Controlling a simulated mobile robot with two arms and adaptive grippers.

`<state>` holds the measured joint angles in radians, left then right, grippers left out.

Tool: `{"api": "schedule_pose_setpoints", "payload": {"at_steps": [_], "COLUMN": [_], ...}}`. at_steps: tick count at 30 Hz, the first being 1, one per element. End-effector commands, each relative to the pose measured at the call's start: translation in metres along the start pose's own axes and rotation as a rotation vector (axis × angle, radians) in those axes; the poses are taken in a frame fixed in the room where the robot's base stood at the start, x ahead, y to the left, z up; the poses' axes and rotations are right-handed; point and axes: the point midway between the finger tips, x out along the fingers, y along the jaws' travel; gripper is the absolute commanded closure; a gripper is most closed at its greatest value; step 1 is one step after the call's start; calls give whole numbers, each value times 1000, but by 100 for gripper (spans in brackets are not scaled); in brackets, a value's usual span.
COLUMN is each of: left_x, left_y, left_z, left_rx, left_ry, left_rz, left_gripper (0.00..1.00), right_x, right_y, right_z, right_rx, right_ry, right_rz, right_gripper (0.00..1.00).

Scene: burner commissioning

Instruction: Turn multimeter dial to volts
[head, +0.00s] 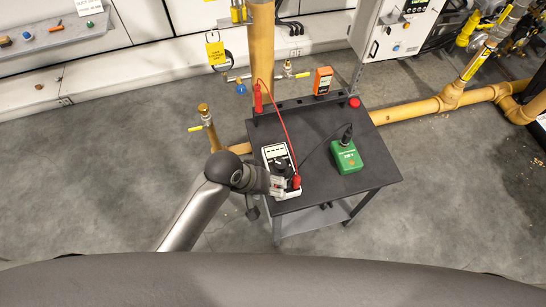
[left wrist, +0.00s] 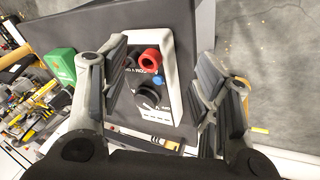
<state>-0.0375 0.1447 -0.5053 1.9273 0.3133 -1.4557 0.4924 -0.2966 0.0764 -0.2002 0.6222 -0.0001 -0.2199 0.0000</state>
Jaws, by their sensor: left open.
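The white multimeter (head: 270,151) lies on the dark cart top, its upper part in the clear and its lower part mostly hidden by my left gripper (head: 284,186). In the left wrist view the multimeter (left wrist: 171,62) lies between my two spread fingers. A red plug (left wrist: 150,59) and a dark plug stand near its jack labels. A dark round dial (left wrist: 145,100) with a blue part by it sits between the plugs and the printed panel; its pointer setting is unreadable. My left gripper is open, with no visible contact on the dial. My right gripper is not in view.
A green box (head: 346,157) with a black cable stands right of the multimeter. A red lead (head: 279,115) runs across the cart to a red probe at the back. An orange meter (head: 323,80) and red button (head: 354,102) are at the cart's back edge. The cart's front right is clear.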

Motion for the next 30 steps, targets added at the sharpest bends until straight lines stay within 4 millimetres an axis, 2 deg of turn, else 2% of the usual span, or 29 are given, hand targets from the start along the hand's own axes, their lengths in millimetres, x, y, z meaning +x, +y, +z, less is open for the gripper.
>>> {"api": "schedule_pose_setpoints", "payload": {"at_steps": [1,6,12,17,24,30], "left_x": [-6,-6,-10,-20,-39,-41], "left_y": [15,49,75,72,51,43], "left_z": [-10,-28,-53,-76,-107,-113], "left_rx": [3,-28,-96,-187,-330,-375], "left_ry": [-6,-66,-149,-184,-170,-161], "left_rz": [16,30,-42,-171,-349,-393], "left_gripper": [43,43,43,43,43,43], "right_x": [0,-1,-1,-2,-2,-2], "right_y": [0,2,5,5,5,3], "right_z": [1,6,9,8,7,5], "right_rx": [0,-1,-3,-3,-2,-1], "right_ry": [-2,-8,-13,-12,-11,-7], "right_rz": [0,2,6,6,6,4], "right_gripper": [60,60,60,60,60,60]}}
